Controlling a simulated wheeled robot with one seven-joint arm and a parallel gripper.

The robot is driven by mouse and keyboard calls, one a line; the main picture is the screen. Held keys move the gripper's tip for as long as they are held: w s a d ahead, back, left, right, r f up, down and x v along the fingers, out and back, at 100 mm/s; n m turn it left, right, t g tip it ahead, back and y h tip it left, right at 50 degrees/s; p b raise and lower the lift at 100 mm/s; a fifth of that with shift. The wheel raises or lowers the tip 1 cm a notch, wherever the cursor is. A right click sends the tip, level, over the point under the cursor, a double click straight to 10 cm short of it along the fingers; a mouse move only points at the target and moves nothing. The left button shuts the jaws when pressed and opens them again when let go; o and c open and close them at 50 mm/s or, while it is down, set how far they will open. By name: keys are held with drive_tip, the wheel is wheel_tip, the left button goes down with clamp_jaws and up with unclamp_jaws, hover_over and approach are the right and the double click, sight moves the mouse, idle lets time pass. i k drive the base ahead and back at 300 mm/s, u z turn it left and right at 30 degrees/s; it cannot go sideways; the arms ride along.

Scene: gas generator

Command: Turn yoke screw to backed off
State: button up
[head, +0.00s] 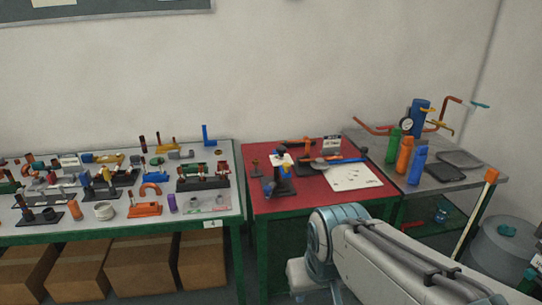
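A small dark upright device with blue parts (283,178), possibly a yoke vise, stands on the left part of the red-topped table (310,205). A dark knob (281,150) tops it, which may be the yoke screw. It is too small to tell the screw's setting or its threads. My arm reaches in from the lower right, in front of the red table. Its bluish joint and a white link show, but no gripper fingers can be made out.
Left stands a grey-topped table (120,228) crowded with pipe fittings, with cardboard boxes (140,265) below. On the red table lie tools and a white sheet (353,177). Right, a grey bench (440,181) holds a blue cylinder (419,117), a gauge (406,123) and several bottles.

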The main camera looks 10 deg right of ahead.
sight(281, 150)
drive_tip(key=z, duration=0.75)
drive_tip(key=i, duration=1.85)
drive_tip(key=u, duration=0.8)
